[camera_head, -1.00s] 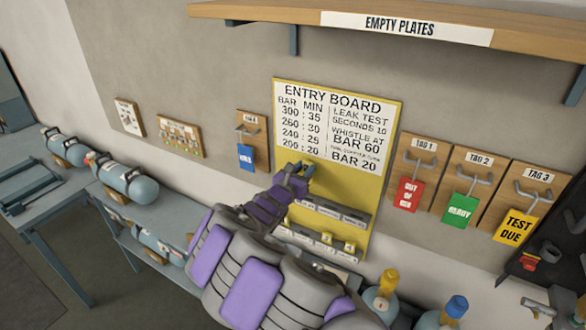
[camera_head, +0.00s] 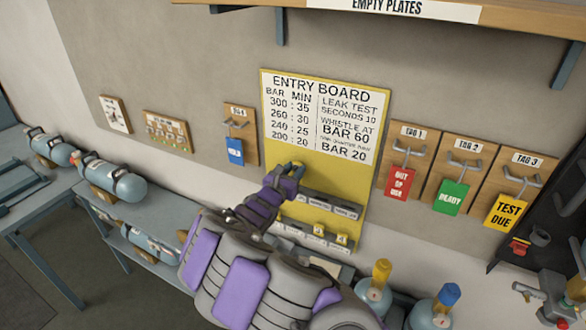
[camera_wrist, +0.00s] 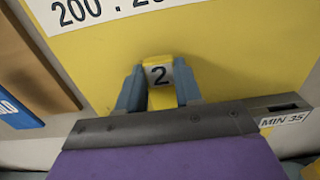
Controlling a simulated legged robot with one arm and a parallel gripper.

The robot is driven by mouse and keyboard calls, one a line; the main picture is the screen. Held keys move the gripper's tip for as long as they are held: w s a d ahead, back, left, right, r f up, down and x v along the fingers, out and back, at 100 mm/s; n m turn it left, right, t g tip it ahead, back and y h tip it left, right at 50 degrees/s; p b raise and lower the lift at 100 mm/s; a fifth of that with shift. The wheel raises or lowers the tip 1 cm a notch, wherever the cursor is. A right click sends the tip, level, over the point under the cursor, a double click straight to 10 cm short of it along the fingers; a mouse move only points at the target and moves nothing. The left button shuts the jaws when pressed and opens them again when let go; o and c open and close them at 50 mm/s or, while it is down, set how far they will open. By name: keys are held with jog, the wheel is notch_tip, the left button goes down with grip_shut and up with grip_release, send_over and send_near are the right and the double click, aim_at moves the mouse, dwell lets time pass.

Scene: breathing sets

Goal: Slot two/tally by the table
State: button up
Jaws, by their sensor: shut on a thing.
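My gripper (camera_head: 291,171) is shut on a yellow tally (camera_wrist: 159,76) with a white label reading 2. The wrist view shows the tally upright between the two blue-grey fingers, in front of the yellow board. The yellow entry board (camera_head: 270,148) hangs on the wall with its printed white table. Below my gripper the board carries an upper slotted rail (camera_head: 333,207) and a lower rail (camera_head: 309,239). Two other yellow tallies (camera_head: 341,239) stand at the lower rail. A MIN 35 label (camera_wrist: 284,119) shows in the wrist view. My arm hides the left part of both rails.
Hooks with coloured tags hang right of the board, including the green READY tag (camera_head: 451,197). A blue HOLD tag (camera_head: 235,150) hangs left. Cylinders with yellow (camera_head: 381,272) and blue (camera_head: 448,294) tops stand below right. A shelf (camera_head: 410,8) projects above.

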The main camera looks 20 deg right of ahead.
jog(key=shift+f+b, duration=0.4)
jog(key=shift+f, duration=0.7)
jog(key=shift+f+b, duration=1.15)
jog(key=shift+f, duration=0.95)
dwell(0.9)
jog(key=o, duration=1.2)
jog(key=v, duration=1.7)
jog(key=shift+s+a, duration=0.1)
jog(key=shift+a, duration=0.1)
